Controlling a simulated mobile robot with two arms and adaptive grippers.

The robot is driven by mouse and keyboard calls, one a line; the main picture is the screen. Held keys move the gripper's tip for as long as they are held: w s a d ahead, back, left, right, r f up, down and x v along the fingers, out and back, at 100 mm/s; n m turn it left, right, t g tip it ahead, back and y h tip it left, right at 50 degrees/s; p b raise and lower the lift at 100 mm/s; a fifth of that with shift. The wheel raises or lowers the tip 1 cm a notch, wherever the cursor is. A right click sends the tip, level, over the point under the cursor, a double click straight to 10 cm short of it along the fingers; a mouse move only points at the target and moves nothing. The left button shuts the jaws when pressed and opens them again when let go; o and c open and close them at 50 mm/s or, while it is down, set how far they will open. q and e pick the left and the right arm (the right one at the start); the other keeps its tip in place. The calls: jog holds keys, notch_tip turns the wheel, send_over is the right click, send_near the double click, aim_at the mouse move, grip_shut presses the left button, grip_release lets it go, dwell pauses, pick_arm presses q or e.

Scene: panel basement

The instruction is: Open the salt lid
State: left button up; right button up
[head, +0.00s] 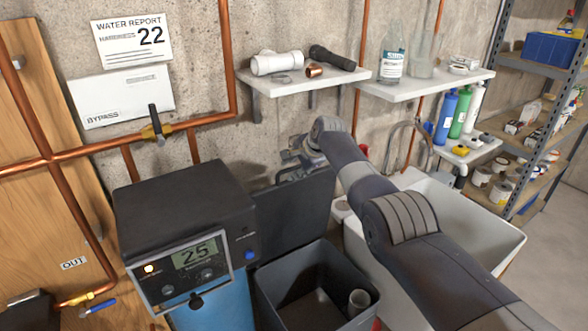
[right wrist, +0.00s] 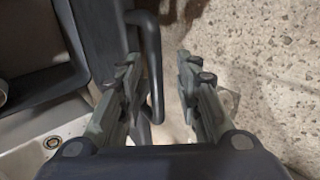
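The salt lid (head: 292,215) is a dark grey panel standing raised and nearly upright at the back of the grey salt bin (head: 265,297). My right gripper (head: 292,160) is at the lid's top edge, partly hidden by my own arm. In the right wrist view, the same gripper (right wrist: 158,62) has its fingers apart. A dark bar-like handle (right wrist: 152,75) lies between them, nearer the left finger, with a gap to the right finger. My left gripper is not in view.
A softener unit (head: 185,230) with a display reading 25 stands left of the bin. A white sink (head: 470,235) is at the right, below two wall shelves (head: 300,82) with fittings and bottles. Copper pipes (head: 95,155) run along the left wall.

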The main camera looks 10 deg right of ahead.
jog(key=shift+f, duration=0.15)
jog(key=shift+s+d+r, duration=0.1)
jog(key=shift+s+r, duration=0.2)
jog(key=shift+r, duration=0.15)
jog(key=shift+s+d+r, duration=0.15)
jog(key=shift+s+r, duration=0.2)
jog(key=shift+s, duration=0.05)
jog(key=v, duration=1)
